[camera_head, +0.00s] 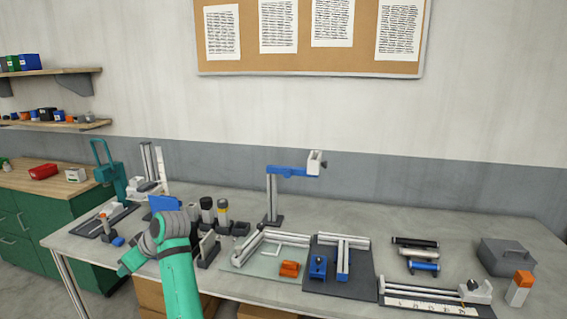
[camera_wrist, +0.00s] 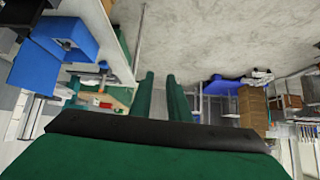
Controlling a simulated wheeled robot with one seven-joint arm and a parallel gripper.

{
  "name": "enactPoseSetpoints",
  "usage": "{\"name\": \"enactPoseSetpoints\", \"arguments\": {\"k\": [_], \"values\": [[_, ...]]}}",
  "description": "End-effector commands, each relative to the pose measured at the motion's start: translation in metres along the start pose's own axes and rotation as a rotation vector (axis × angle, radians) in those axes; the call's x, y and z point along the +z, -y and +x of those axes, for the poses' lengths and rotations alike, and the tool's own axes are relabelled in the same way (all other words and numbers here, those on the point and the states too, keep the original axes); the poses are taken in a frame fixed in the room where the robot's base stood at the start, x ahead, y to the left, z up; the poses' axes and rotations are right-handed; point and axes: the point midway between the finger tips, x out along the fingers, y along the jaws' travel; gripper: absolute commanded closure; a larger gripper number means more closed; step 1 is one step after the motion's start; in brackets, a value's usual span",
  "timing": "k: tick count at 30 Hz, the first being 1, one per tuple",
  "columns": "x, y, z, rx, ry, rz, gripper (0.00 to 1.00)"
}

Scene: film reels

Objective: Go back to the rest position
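My green arm (camera_head: 178,285) reaches up from the bottom of the head view, over the front left part of the grey workbench (camera_head: 215,282). My gripper (camera_wrist: 161,78) shows in the wrist view as two parallel green fingers with a narrow gap between them. Nothing is held between the fingers. In the head view I cannot make out the fingertips. The wrist view appears turned over, with blue parts (camera_wrist: 68,38) at its upper left, apart from the fingers.
Dark cylinders (camera_head: 222,212) and a blue panel (camera_head: 163,203) stand close behind my arm. A post with a blue arm (camera_head: 290,171) rises mid-bench. An orange block (camera_head: 289,268), dark mat (camera_head: 330,283), several rollers (camera_head: 415,254) and a grey box (camera_head: 508,257) lie to the right.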

Motion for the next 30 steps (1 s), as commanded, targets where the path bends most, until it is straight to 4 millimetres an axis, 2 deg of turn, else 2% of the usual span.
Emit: {"name": "enactPoseSetpoints", "arguments": {"k": [8, 11, 15, 20, 26, 30], "values": [[0.061, -0.014, 0.031, 0.065, -0.029, 0.091, 0.84], [0.096, -0.019, 0.045, 0.102, -0.045, 0.139, 0.84], [0.154, -0.023, 0.064, 0.171, -0.073, 0.217, 0.84], [0.221, -0.022, 0.077, 0.253, -0.105, 0.299, 0.84], [0.302, -0.01, 0.082, 0.356, -0.143, 0.39, 0.84], [0.355, 0.004, 0.077, 0.431, -0.168, 0.446, 0.84]]}}
